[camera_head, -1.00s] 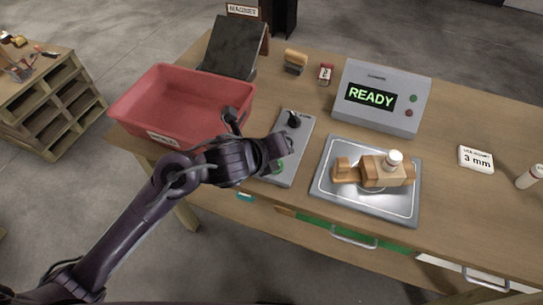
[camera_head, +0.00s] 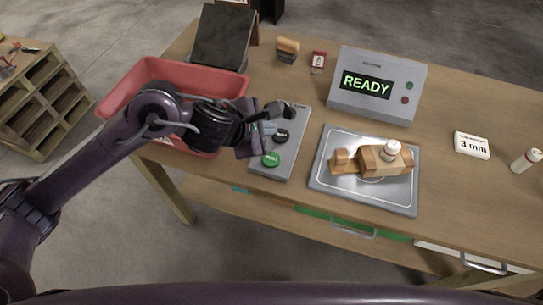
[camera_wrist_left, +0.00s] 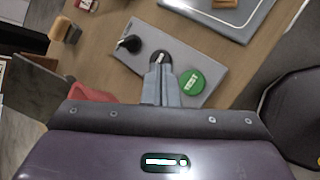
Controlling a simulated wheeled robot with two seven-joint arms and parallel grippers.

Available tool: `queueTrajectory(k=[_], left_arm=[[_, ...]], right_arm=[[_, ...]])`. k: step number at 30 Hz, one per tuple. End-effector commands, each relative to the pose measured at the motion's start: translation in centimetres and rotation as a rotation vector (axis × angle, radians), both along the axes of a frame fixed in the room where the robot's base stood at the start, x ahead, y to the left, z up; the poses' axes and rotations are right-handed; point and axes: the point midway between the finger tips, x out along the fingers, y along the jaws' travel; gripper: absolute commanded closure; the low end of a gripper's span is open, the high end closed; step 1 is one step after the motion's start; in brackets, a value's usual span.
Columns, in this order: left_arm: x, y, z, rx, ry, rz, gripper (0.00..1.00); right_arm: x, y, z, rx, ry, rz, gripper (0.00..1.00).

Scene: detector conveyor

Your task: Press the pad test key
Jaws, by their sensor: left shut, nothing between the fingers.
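A grey control panel (camera_head: 292,150) lies on the table and carries a round green key (camera_head: 271,159) at its near end. In the left wrist view this green key (camera_wrist_left: 192,82) reads "TEST". A black dial (camera_head: 281,136) with a pale pointer and a black knob (camera_head: 289,111) sit farther back on the panel. My left gripper (camera_head: 272,128) is shut and empty over the panel, beside the dial. In the left wrist view its fingers (camera_wrist_left: 161,80) are left of the green key, and their tips overlap the dial; contact cannot be told. My right gripper is not in view.
A red bin (camera_head: 150,75) stands left of the panel, partly behind my left arm. A metal pad (camera_head: 330,190) with a wooden toy (camera_head: 375,163) on it lies to the right. A grey unit (camera_head: 377,85) reading "READY" stands behind. The table's front edge is near the panel.

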Motion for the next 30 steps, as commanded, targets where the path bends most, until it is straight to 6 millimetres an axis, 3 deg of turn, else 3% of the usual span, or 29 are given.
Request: queueTrajectory(k=[8, 21, 30], left_arm=[[0.0, 0.0, -1.5, -0.002, 0.003, 0.002, 1.0], [0.0, 0.0, -7.7, -0.003, 0.0, 0.003, 1.0], [0.0, 0.0, -8.9, -0.002, 0.0, 0.001, 1.0]], right_arm=[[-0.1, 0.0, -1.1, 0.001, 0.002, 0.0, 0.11], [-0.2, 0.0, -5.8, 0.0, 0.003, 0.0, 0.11], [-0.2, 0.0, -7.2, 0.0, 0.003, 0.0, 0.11]])
